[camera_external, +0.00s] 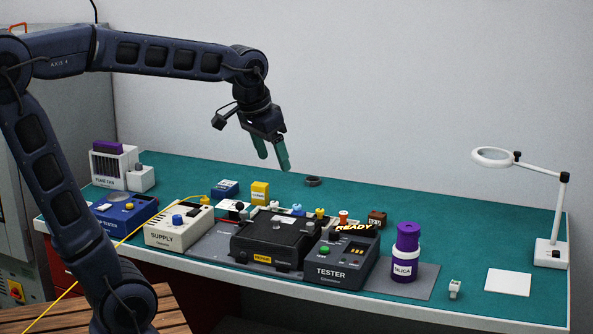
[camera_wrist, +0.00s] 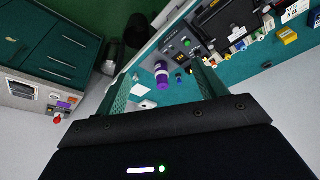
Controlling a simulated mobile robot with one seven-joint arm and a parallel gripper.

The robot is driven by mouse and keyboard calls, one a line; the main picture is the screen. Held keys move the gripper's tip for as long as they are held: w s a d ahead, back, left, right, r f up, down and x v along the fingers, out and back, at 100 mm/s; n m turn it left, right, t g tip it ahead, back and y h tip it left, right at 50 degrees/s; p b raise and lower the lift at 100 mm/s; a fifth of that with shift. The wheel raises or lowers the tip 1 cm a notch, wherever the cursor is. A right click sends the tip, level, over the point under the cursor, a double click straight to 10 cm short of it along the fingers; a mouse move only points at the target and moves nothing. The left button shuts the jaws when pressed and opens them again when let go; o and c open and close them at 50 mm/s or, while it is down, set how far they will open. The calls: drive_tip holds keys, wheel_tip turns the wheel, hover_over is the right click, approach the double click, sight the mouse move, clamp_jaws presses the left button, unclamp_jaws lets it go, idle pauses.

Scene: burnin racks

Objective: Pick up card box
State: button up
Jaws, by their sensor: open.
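No box is readable as the card box. A small brown box (camera_external: 377,218) with light marks stands behind the tester at the right. A yellow box (camera_external: 260,193) with a pale label and a low blue box (camera_external: 225,188) stand at the back, left of centre; the yellow one also shows in the wrist view (camera_wrist: 287,36). My gripper (camera_external: 275,160) is open and empty, its green fingers pointing down, high above the back of the bench. In the wrist view its fingers (camera_wrist: 160,72) are spread apart with no object held between them.
The green bench (camera_external: 440,205) carries a black case (camera_external: 275,235), a tester (camera_external: 345,260), a supply unit (camera_external: 178,228) and a tall purple silica bottle (camera_external: 405,250). A magnifier lamp (camera_external: 552,250) stands at the right. The back right of the bench is mostly clear.

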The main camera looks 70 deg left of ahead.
drive_tip(key=w+a+n+g, duration=0.1)
drive_tip(key=w+a+n, duration=0.1)
drive_tip(key=w+a, duration=1.05)
drive_tip(key=n+g, duration=0.3)
drive_tip(key=n, duration=0.2)
hover_over(262, 183)
drive_tip(key=shift+h, duration=0.3)
drive_tip(key=f, duration=1.7)
drive_tip(key=s+f, duration=0.1)
drive_tip(key=f, duration=0.8)
drive_tip(key=shift+d+f, duration=0.15)
drive_tip(key=shift+d, duration=0.1)
drive_tip(key=shift+s+a+f, duration=0.1)
drive_tip(key=shift+a+f, duration=0.2)
drive_tip(key=shift+f, duration=0.15)
wheel_tip(262, 183, down, 5)
drive_tip(key=shift+w+f, duration=0.15)
drive_tip(key=shift+f, duration=0.75)
drive_tip(key=shift+w+f, duration=0.2)
drive_tip(key=shift+f, duration=0.7)
drive_tip(key=shift+w+f, duration=0.15)
drive_tip(key=shift+f, duration=0.75)
drive_tip(key=c, duration=1.1)
drive_tip(key=shift+r, duration=0.1)
